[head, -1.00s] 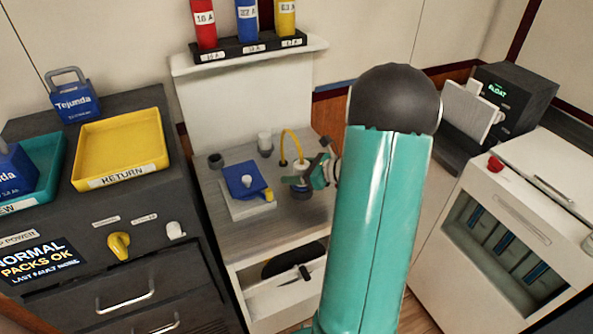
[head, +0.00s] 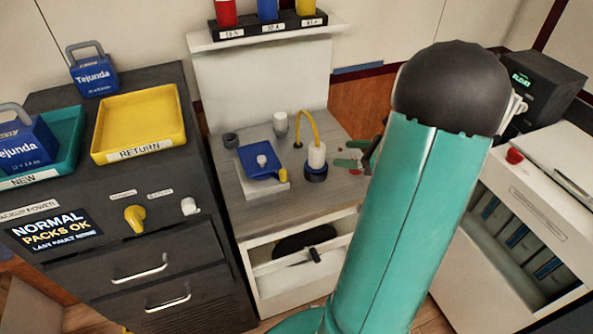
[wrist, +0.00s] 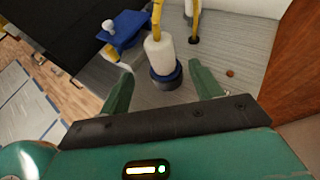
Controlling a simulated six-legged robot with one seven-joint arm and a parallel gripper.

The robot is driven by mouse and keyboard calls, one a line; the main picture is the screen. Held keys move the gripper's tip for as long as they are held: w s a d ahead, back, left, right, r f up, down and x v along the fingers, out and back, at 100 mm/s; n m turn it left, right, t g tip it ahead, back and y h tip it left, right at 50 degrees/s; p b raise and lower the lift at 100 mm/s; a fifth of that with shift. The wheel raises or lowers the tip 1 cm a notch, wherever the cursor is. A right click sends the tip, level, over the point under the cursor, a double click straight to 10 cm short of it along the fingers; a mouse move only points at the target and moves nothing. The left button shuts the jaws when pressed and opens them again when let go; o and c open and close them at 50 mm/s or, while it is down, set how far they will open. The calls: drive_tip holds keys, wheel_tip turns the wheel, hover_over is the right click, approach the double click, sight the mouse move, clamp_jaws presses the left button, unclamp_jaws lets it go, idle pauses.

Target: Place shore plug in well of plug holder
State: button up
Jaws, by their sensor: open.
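The shore plug (head: 317,155) is a white cylinder with a yellow cable arching from its top. It stands upright in the dark, blue-edged plug holder (head: 316,174) on the grey counter. In the wrist view the plug (wrist: 159,50) rises from the round holder (wrist: 165,82), whose ring hides its lower end. My gripper (head: 341,153) is open and empty, just right of the plug and apart from it. In the wrist view its two green fingers lie either side of the plug and holder, on the near side.
A blue device (head: 258,160) with a yellow part sits left of the holder. A white cylinder (head: 280,124) and a dark cup (head: 231,140) stand behind it. An open drawer (head: 290,262) is below. A yellow return tray (head: 140,118) is at left.

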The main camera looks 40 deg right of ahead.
drive_tip(key=w+a+r+n+g+y, duration=0.1)
drive_tip(key=a+r+n+g, duration=0.25)
drive_tip(key=a+n, duration=0.55)
drive_tip(key=a+r+n+g+y, duration=0.1)
drive_tip(key=a+r+n+g, duration=0.3)
drive_tip(key=a, duration=0.8)
drive_tip(key=s+a+r+n+h, duration=0.2)
drive_tip(key=a+n, duration=0.4)
drive_tip(key=n, duration=0.3)
drive_tip(key=s+a+r+n+h, duration=0.2)
drive_tip(key=s+a+n+h, duration=0.3)
drive_tip(key=n, duration=0.4)
drive_tip(key=shift+s+a+r+n+t, duration=0.3)
drive_tip(key=shift+s+a, duration=0.2)
drive_tip(key=shift+a, duration=0.65)
drive_tip(key=c, duration=0.6)
drive_tip(key=shift+d, duration=0.1)
drive_tip(key=shift+d, duration=0.1)
